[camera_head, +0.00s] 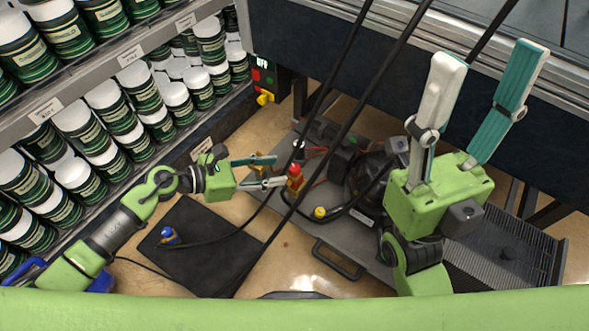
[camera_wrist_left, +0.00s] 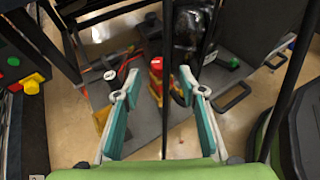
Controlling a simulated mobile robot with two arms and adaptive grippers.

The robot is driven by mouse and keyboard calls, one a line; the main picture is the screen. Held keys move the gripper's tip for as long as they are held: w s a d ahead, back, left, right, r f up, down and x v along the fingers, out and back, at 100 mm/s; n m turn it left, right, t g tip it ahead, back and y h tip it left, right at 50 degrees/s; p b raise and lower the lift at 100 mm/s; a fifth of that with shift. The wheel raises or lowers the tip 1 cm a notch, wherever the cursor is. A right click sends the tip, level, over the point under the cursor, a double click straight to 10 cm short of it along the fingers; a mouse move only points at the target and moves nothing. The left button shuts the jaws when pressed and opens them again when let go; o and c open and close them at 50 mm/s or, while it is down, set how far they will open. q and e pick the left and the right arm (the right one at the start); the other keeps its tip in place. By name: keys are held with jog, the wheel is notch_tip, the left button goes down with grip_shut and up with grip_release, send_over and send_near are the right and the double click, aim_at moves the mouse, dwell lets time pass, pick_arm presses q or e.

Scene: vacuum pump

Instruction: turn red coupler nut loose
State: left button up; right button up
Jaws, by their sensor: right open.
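The red coupler nut (camera_head: 295,170) stands on the grey pump cart (camera_head: 330,239), above an orange-yellow part. It also shows in the left wrist view (camera_wrist_left: 157,67), between the fingertips in the picture. My left gripper (camera_head: 281,170) is open, with its fingertips just left of the nut in the head view. In the left wrist view its fingers (camera_wrist_left: 158,80) are spread on either side of the nut, with gaps; I cannot tell the exact depth. My right gripper (camera_head: 489,55) is open and empty, pointing up over the right part of the cart.
Black hoses (camera_head: 340,110) run down across the scene near my left gripper. A blue coupler (camera_head: 169,236) lies on a black mat (camera_head: 200,265). A yellow cap (camera_head: 320,212) sits on the cart. Shelves of cans (camera_head: 115,110) line the left. A dark bench (camera_head: 300,50) stands behind.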

aim_at(292, 168)
pick_arm(q)
jog(key=b+x, duration=0.1)
jog(key=x, duration=0.6)
jog(key=shift+w, duration=0.1)
grip_shut()
